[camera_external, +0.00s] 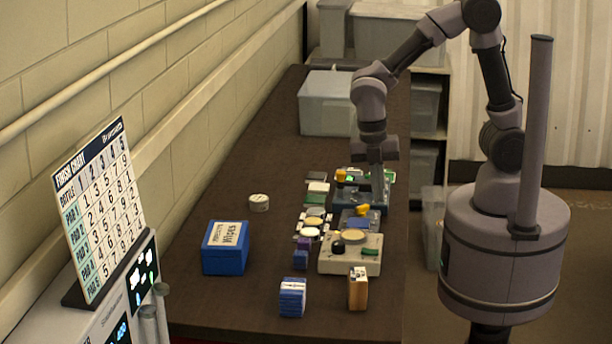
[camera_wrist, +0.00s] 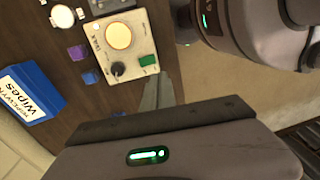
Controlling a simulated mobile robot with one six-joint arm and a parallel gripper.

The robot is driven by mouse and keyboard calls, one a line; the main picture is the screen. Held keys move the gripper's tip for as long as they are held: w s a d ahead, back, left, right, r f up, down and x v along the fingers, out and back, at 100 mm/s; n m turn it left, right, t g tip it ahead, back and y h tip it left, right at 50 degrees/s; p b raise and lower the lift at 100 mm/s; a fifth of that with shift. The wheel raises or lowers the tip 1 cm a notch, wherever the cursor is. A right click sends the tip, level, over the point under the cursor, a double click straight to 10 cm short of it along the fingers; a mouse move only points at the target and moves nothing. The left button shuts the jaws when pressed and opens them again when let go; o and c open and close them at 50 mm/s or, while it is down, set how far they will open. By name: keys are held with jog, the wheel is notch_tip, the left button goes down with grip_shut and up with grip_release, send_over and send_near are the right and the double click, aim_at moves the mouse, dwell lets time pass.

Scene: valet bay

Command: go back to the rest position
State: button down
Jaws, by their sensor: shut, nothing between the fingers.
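My gripper (camera_external: 378,184) points down over the far right part of the dark table (camera_external: 262,130), above a cluster of small devices. Its fingers are together with nothing between them. In the wrist view the closed fingers (camera_wrist: 158,91) show beside a beige device (camera_wrist: 128,48) with a round cream disc, a black knob and a green button. I cannot tell whether the fingertips touch the blue-grey device (camera_external: 373,199) below them. My arm reaches down from my base at the right.
The beige device (camera_external: 340,264) stands nearer the front. A blue wipes box (camera_external: 226,247), a round tin (camera_external: 259,202), blue pads (camera_external: 292,297) and a wooden block (camera_external: 358,288) stand around it. A grey bin (camera_external: 326,104) is at the back.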

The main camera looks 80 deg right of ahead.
jog(key=shift+s+r, duration=0.1)
jog(key=shift+r, duration=0.55)
jog(key=s+d+r+m+t+y+b, duration=0.1)
jog(key=s+d+m+t+b, duration=0.1)
jog(key=m, duration=0.9)
jog(key=s+d+r+m+t+y+b, duration=0.1)
jog(key=s+d+m+t+b, duration=0.2)
jog(key=m, duration=0.8)
jog(key=s+t+b, duration=0.2)
jog(key=s+b, duration=0.1)
jog(key=b, duration=0.1)
jog(key=shift+r, duration=0.15)
dwell(0.7)
